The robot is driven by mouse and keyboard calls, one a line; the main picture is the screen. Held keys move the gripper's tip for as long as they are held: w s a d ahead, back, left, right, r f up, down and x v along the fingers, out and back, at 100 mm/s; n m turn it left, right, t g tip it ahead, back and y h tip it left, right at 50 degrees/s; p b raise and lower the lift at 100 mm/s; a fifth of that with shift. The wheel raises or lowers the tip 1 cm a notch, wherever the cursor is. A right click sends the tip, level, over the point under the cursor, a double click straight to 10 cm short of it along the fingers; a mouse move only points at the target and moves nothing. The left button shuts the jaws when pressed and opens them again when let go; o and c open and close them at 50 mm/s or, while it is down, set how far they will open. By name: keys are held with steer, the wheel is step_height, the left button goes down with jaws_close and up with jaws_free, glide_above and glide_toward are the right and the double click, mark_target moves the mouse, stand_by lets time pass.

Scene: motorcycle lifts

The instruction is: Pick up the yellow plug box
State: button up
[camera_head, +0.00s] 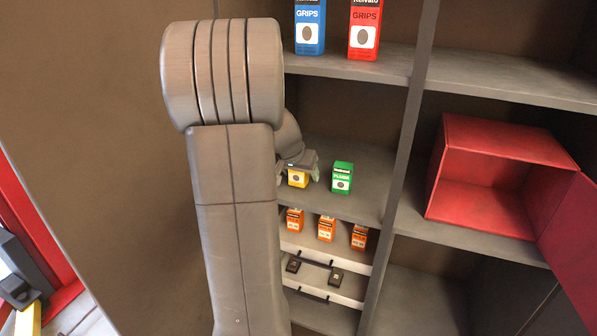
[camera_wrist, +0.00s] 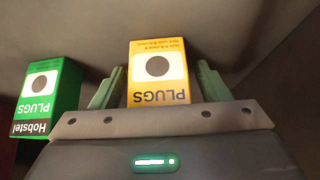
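The yellow plug box (camera_head: 298,179) stands on the middle shelf of the left bay, partly covered by my gripper (camera_head: 299,163) in the head view. In the wrist view the yellow plug box (camera_wrist: 158,72) appears upside down, between the two greenish fingers of my gripper (camera_wrist: 160,80). The fingers are apart, one on each side of the box. A narrow gap shows on the right side; the left finger is very close to the box, and I cannot tell if it touches.
A green plug box (camera_head: 342,178) stands just right of the yellow one; it shows at left in the wrist view (camera_wrist: 47,95). Blue (camera_head: 309,27) and red (camera_head: 364,30) grips boxes stand above, several orange boxes (camera_head: 326,229) below. A red open cabinet (camera_head: 490,205) is at right.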

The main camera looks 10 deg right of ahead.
steer(key=c, duration=1.1)
steer(key=shift+r, duration=0.15)
